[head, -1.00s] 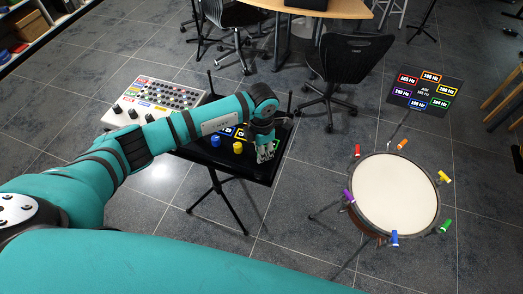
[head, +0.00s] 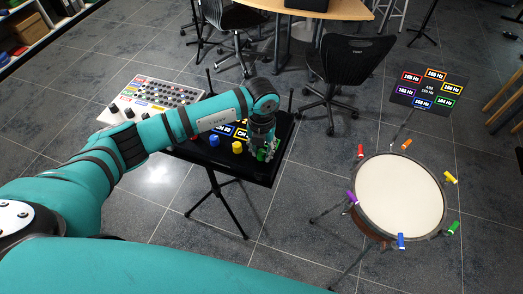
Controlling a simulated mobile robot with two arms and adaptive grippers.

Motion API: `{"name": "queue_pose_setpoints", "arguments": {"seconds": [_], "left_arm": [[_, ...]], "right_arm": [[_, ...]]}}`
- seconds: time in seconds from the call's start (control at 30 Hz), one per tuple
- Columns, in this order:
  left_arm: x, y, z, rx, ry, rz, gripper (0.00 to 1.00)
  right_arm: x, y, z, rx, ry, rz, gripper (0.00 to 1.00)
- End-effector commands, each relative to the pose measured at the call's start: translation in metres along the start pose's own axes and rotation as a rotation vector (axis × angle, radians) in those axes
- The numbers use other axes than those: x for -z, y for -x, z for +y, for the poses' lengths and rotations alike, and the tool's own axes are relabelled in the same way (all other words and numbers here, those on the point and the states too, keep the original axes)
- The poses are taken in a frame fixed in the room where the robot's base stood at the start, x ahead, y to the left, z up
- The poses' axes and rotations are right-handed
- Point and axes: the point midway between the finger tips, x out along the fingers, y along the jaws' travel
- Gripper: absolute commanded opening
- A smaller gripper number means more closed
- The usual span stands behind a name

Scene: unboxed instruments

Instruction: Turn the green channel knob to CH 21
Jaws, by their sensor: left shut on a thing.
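The green channel knob (head: 261,156) shows as a small patch of green at the fingertips of my left gripper (head: 268,152). The gripper points down at the right part of the black receiver panel (head: 212,164) and is shut on the green knob, hiding most of it. A yellow knob (head: 237,147) and a blue knob (head: 214,141) stand in a row to its left. Blue and yellow channel displays show behind them, partly covered by my arm. The green knob's display is hidden, so its channel cannot be read. My right gripper is not in view.
A white mixer panel (head: 140,89) with many knobs is behind my left arm. A drum (head: 400,196) with colored tuning knobs stands to the right, below a frequency sign (head: 425,90). Black chairs (head: 346,62) and a wooden table (head: 345,8) are at the back.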

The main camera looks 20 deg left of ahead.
Motion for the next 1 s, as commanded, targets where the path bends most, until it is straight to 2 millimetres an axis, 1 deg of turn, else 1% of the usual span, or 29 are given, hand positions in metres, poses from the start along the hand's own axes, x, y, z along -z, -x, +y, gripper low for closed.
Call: {"name": "queue_pose_setpoints", "arguments": {"seconds": [0.43,1.0], "left_arm": [[-0.0009,0.0010,-0.0005,0.002,0.423,-0.003,0.00],[-0.0014,0.0022,-0.0006,0.004,0.964,-0.003,0.00]], "right_arm": [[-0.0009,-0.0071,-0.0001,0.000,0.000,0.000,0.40],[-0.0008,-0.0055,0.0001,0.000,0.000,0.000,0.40]]}}
